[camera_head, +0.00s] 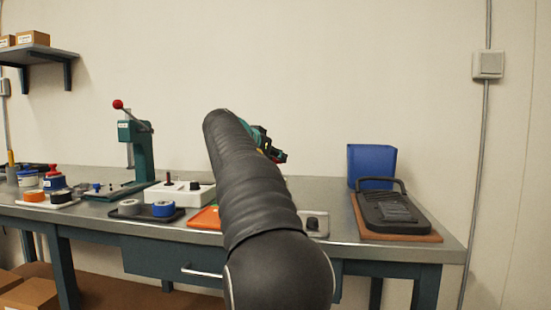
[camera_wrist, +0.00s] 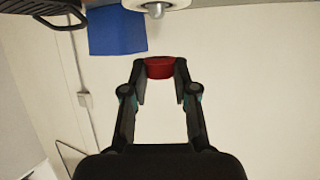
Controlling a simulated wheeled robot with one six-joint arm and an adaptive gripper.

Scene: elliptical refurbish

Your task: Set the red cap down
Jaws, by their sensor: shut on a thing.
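The red cap (camera_wrist: 160,68) is pinched between the two fingertips of my gripper (camera_wrist: 160,75) in the wrist view. Around it there is only plain wall behind, and it touches nothing else that I can see. In the head view my gripper (camera_head: 267,142) shows beyond my dark arm, above the bench, with a small red part at its end. My arm hides most of the gripper and the bench beneath it. A grey thing with a pale rounded knob (camera_wrist: 155,9) lies at the top edge of the wrist view, apart from the cap.
The bench (camera_head: 335,205) holds a green press (camera_head: 141,155) at left, tape rolls on a dark tray (camera_head: 135,216), a white box with knobs (camera_head: 178,193), an orange tray (camera_head: 205,218), a blue bin (camera_head: 371,165) and a black device (camera_head: 393,211) on a brown mat at right.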

